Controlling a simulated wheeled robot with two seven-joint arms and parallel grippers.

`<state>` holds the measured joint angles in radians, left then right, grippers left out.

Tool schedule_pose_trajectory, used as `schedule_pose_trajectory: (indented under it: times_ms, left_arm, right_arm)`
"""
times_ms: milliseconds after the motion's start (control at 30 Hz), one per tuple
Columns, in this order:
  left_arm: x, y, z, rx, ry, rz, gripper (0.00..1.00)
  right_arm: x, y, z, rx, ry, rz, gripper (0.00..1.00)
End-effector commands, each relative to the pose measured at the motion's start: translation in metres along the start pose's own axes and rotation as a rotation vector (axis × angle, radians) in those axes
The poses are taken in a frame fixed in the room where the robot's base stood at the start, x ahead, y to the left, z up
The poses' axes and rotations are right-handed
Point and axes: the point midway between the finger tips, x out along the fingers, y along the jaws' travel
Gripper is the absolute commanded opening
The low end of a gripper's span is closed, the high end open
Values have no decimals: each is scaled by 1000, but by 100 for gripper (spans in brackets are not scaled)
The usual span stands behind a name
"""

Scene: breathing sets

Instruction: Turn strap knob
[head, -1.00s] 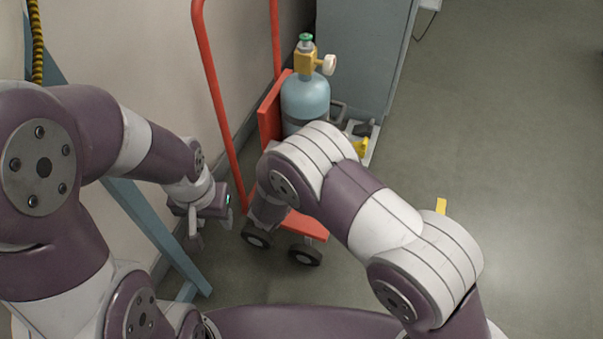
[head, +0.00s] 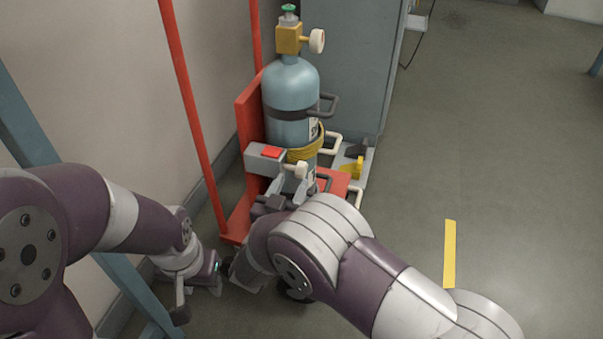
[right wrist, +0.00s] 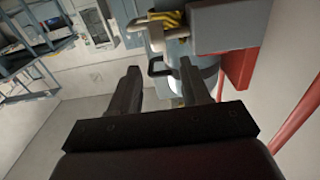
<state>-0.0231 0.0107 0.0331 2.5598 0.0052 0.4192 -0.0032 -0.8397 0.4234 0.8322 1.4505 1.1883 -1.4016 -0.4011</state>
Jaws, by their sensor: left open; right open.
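A blue gas cylinder (head: 291,88) stands upright on a red cart (head: 245,112). A yellow strap (head: 307,146) goes around its lower part, and also shows in the right wrist view (right wrist: 172,17). A small cream knob (head: 299,169) sits at the front of a grey block (head: 262,163) beside the strap. My right gripper (head: 287,187) is open just below and in front of the knob; I cannot tell whether it touches. Its open fingers (right wrist: 158,72) point toward the cylinder in the right wrist view. My left gripper (head: 199,296) is open and empty, low at the left.
The cart's red handle rails (head: 190,110) rise beside the wall on the left. A grey cabinet (head: 345,70) stands behind the cylinder. Several handles stick out right of the cylinder. The floor (head: 500,150) at the right is clear, with a yellow marking (head: 449,250).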

Motion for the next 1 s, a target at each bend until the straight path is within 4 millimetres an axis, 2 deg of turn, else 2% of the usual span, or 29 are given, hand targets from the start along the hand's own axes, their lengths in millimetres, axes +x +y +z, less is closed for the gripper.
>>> schedule_pose_trajectory:
  times_ms: [33,200,300,433,667,700,833,1000]
  left_arm:
    - [17,0,2,0,-1,0,47]
    - [38,0,5,0,-1,0,47]
    - [45,0,6,0,-1,0,47]
    - [48,0,6,0,-1,0,47]
    - [47,0,6,0,0,0,47]
    - [47,0,6,0,0,0,47]
    - [47,0,6,0,0,0,47]
    - [45,0,6,0,-1,0,47]
  right_arm:
    - [14,2,9,4,2,6,47]
    - [54,1,8,1,0,3,47]
    - [70,1,6,1,-1,3,47]
    - [80,0,3,0,-1,0,47]
    - [82,0,1,-1,-2,-1,47]
    - [82,0,1,-1,-2,-1,44]
    - [81,0,1,-1,-2,-1,1]
    - [81,0,1,-1,-5,-1,0]
